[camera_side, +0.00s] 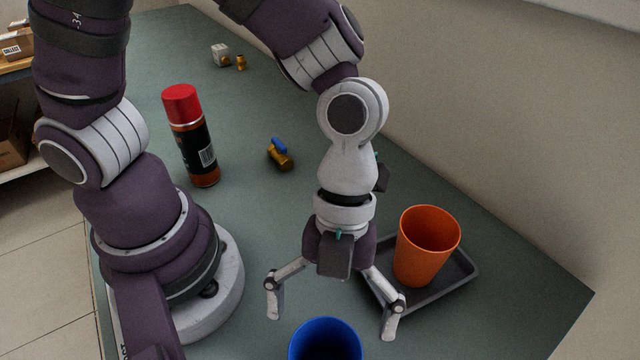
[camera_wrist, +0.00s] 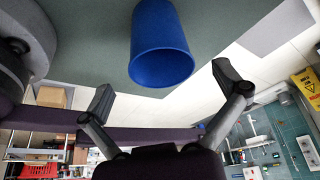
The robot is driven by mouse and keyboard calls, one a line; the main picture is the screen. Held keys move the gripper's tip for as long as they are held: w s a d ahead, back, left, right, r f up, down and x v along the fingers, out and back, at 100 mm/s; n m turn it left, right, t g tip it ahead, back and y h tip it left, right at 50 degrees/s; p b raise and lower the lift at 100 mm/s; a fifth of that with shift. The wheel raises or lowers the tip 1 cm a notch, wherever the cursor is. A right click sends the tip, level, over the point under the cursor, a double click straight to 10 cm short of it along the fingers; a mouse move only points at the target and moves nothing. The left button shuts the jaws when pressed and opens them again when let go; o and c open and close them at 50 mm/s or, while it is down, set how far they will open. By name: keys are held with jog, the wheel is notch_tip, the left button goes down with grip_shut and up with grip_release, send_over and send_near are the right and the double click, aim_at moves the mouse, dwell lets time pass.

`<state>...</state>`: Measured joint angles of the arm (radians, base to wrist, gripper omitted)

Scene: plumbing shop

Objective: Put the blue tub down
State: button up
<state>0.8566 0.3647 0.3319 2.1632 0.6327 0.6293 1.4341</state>
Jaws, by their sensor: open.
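The blue tub (camera_side: 326,341) shows at the bottom edge of the side view, its lower part cut off by the frame. In the wrist view the blue tub (camera_wrist: 160,48) stands on the green bench top (camera_wrist: 80,30), its open mouth toward the camera. My gripper (camera_side: 331,322) is open, its fingers spread wide above and around the tub's rim. In the wrist view my gripper (camera_wrist: 165,88) shows a fingertip to each side of the tub, with gaps between. Nothing is held.
An orange tub (camera_side: 424,250) stands in a dark tray (camera_side: 462,272) right of my gripper. A red-capped spray can (camera_side: 191,140) and a brass valve with blue handle (camera_side: 279,154) stand farther back. Small fittings (camera_side: 240,62) lie at the far end. A wall runs along the right.

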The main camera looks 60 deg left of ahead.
jog(key=w+a+r+n+t, duration=0.45)
jog(key=a+r+n, duration=0.35)
jog(key=r+n, duration=0.25)
jog(key=a+r+n+t+y, duration=0.1)
jog(key=a+n+t+y, duration=0.2)
jog(key=a+n, duration=0.7)
jog(key=n+t, duration=0.1)
jog(key=n, duration=0.5)
jog(key=shift+w+a, duration=0.3)
jog(key=shift+a, duration=0.1)
